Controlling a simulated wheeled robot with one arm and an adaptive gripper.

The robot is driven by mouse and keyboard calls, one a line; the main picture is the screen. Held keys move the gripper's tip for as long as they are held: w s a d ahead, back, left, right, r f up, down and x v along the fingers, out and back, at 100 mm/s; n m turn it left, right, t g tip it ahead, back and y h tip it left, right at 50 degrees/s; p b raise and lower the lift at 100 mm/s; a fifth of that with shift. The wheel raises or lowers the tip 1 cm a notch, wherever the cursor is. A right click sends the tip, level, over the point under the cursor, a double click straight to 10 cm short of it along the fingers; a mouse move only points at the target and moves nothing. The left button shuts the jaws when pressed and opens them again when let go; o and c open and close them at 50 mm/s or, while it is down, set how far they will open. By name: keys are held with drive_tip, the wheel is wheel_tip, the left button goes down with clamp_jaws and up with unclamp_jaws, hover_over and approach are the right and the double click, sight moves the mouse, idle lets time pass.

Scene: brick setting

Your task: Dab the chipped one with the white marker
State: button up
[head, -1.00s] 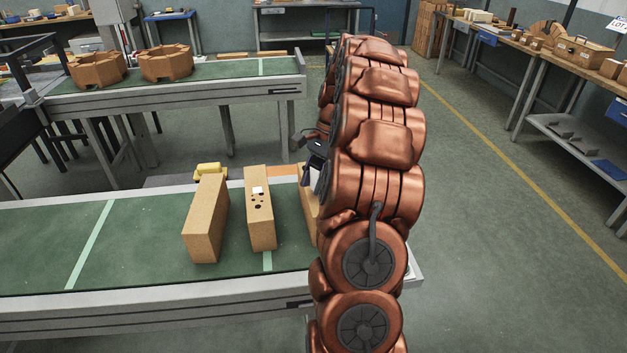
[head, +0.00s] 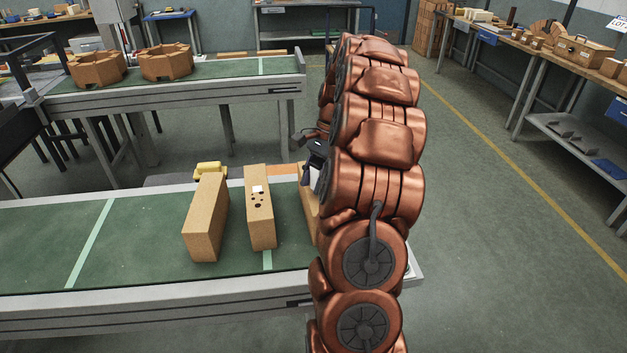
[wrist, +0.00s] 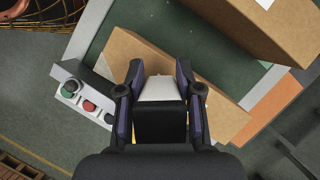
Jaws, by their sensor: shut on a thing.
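Three tan bricks lie on the green conveyor. In the head view the left brick (head: 205,218) looks plain. The middle brick (head: 262,230) has several dark pits and a small white patch on its face. The right brick (head: 308,205) is mostly hidden by my arm. In the wrist view a plain brick (wrist: 132,55) lies beneath my gripper, and another brick (wrist: 270,30) with a white patch is at the upper right. My gripper (wrist: 160,80) is shut on a black and white block-like thing, seemingly the marker (wrist: 160,122). Whether its tip touches the brick cannot be told.
The conveyor (head: 140,235) is clear to the left of the bricks. A yellow object (head: 209,170) sits behind the left brick. A control box with buttons (wrist: 85,103) is at the conveyor's edge. A second conveyor (head: 215,75) carries brown hexagonal pieces behind.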

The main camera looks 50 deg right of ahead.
idle(0.3)
wheel_tip(320, 180, up, 7)
drive_tip(key=p, duration=0.2)
idle(0.8)
